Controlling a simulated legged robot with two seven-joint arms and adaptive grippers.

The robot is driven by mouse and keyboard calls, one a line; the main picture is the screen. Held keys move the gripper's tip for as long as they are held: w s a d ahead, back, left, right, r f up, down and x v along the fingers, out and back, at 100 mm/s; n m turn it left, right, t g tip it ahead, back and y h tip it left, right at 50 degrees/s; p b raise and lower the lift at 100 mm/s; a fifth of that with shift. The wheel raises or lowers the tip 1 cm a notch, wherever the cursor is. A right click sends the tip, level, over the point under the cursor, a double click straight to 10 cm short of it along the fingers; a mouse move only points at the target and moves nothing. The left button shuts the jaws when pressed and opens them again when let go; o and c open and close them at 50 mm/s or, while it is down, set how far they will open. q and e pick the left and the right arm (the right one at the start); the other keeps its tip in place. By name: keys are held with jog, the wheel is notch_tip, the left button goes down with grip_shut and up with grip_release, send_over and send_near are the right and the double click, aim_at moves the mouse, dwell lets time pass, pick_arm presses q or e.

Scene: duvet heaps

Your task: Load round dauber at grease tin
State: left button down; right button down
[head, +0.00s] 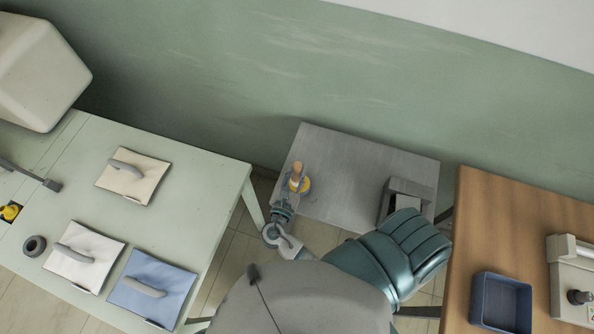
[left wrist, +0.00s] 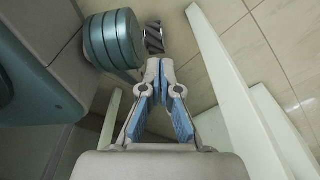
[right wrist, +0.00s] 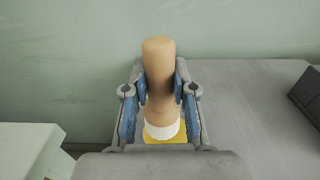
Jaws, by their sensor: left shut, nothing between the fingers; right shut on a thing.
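The round dauber has a tan wooden handle (right wrist: 159,85) and a white round lower end (right wrist: 164,131). My right gripper (right wrist: 160,82) is shut on the handle and holds the dauber upright. The dauber also shows in the head view (head: 297,169). The yellow grease tin (head: 305,184) sits on the left part of the grey metal table (head: 350,165). In the right wrist view yellow (right wrist: 152,136) shows around and below the white end; I cannot tell whether they touch. My left gripper (left wrist: 160,66) is shut and empty, seen only in its own wrist view.
A dark grey box (head: 405,193) stands at the table's right end. A green table (head: 215,180) at left holds several handled pads and a dark ring (head: 35,246). A wooden table (head: 520,215) with a blue bin (head: 501,302) is at right. A green wall stands behind.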

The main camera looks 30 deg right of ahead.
aim_at(299, 165)
jog(key=shift+d+r+p, duration=0.45)
jog(key=shift+d+p, duration=0.05)
jog(key=shift+d, duration=0.1)
jog(key=shift+d+r+p, duration=0.15)
jog(key=shift+r+p, duration=0.05)
jog(key=shift+p, duration=0.15)
jog(key=shift+a+r+p, duration=0.35)
jog(key=shift+r+p, duration=0.1)
jog(key=shift+a+r+p, duration=0.15)
jog(key=shift+r+p, duration=0.8)
jog(key=shift+p, duration=0.15)
jog(key=shift+d+r+p, duration=0.2)
jog(key=shift+r+p, duration=0.05)
jog(key=shift+p, duration=0.1)
pick_arm(q)
jog(key=s+r, duration=0.2)
jog(key=s, duration=0.4)
jog(key=shift+a+r, duration=0.25)
jog(key=shift+r, duration=0.15)
pick_arm(e)
jog(key=shift+d+f, duration=0.1)
jog(key=shift+d, duration=0.1)
pick_arm(q)
jog(key=shift+a, duration=0.2)
pick_arm(e)
jog(key=shift+a, duration=0.4)
jog(key=shift+d, duration=0.15)
